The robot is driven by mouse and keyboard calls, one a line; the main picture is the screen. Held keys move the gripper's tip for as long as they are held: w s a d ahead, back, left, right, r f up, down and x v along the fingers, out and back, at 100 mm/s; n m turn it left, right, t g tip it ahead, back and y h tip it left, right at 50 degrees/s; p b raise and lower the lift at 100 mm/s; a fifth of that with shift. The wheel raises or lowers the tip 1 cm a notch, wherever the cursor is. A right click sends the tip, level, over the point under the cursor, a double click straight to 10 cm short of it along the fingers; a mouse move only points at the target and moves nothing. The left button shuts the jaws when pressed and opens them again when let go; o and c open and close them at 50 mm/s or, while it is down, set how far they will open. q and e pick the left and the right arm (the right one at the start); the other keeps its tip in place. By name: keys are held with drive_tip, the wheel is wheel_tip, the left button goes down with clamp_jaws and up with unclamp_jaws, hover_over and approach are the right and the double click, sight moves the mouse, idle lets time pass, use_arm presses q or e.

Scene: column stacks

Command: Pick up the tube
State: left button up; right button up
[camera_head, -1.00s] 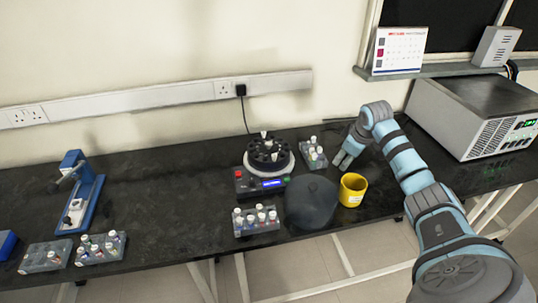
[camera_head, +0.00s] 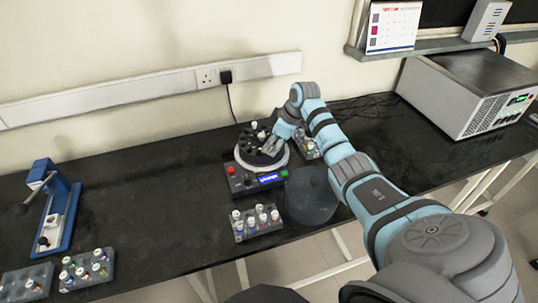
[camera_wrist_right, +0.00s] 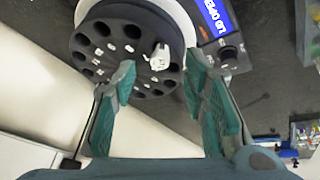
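The centrifuge (camera_head: 240,178) stands open on the black bench, and its display in the right wrist view (camera_wrist_right: 216,14) reads as lid open. Its black rotor (camera_wrist_right: 88,58) has a ring of holes. A white-capped tube (camera_wrist_right: 159,57) stands up from the rotor, just beyond and between my fingertips; white caps also show at the rotor in the head view (camera_head: 254,125). My right gripper (camera_wrist_right: 160,72) is open and empty, over the rotor's edge; it also shows in the head view (camera_head: 270,146). My left gripper is not in view.
A tube rack (camera_head: 253,236) stands in front of the centrifuge, beside a dark dome (camera_head: 309,196). Another rack (camera_head: 310,150) is partly behind my right arm. More racks (camera_head: 87,283) and a blue device (camera_head: 62,217) stand left. A grey box (camera_head: 440,95) is at right.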

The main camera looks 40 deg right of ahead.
drive_tip(key=x, duration=0.3)
drive_tip(key=shift+b, duration=0.3)
drive_tip(key=shift+s, duration=0.1)
drive_tip(key=shift+r, duration=0.1)
drive_tip(key=shift+c, duration=1)
drive_tip(key=c, duration=0.6)
